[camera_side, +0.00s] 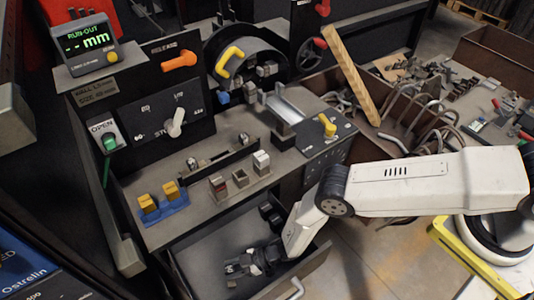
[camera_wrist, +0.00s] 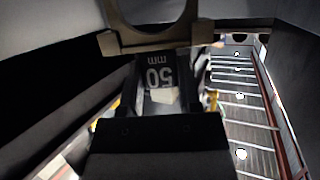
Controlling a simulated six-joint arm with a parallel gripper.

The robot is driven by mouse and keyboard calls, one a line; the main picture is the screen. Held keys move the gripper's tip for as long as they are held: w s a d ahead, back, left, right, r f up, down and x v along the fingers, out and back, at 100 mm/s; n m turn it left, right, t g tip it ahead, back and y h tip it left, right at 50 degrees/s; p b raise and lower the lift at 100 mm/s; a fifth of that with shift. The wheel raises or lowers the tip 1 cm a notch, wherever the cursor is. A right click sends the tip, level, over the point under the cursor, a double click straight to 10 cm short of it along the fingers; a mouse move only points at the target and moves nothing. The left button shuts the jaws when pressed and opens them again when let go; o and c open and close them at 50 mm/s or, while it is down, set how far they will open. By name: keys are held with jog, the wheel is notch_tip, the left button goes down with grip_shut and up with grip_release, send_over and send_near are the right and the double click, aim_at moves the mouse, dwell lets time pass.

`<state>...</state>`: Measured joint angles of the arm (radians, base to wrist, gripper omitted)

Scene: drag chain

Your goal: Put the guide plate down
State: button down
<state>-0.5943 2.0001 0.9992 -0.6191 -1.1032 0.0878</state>
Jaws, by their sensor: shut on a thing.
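My gripper (camera_side: 246,265) is low inside the open drawer (camera_side: 205,258) at the bottom of the side view, its arm reaching in from the right. In the wrist view, a dark plate marked "50 mm" (camera_wrist: 158,74), upside down in the picture, sits between the jaws. I take it to be the guide plate. A greyish metal piece with a round notch (camera_wrist: 112,42) shows just beyond it; I cannot tell if it belongs to the plate. In the side view the plate is mostly hidden by my gripper, and whether it touches the drawer floor is unclear.
The drawer's front wall (camera_side: 312,266) and handle (camera_side: 297,288) stand close to my wrist. The machine bench (camera_side: 205,203) overhangs the drawer's back, with blue-held yellow blocks (camera_side: 160,202) on it. A silver slatted strip (camera_wrist: 240,97) runs along the wrist view's right.

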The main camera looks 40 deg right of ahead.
jog(key=shift+f, duration=0.55)
jog(key=shift+f, duration=0.1)
jog(key=shift+c, duration=1.4)
grip_release()
jog(key=v, duration=0.7)
jog(key=shift+d, duration=0.25)
jog(key=shift+s, duration=0.1)
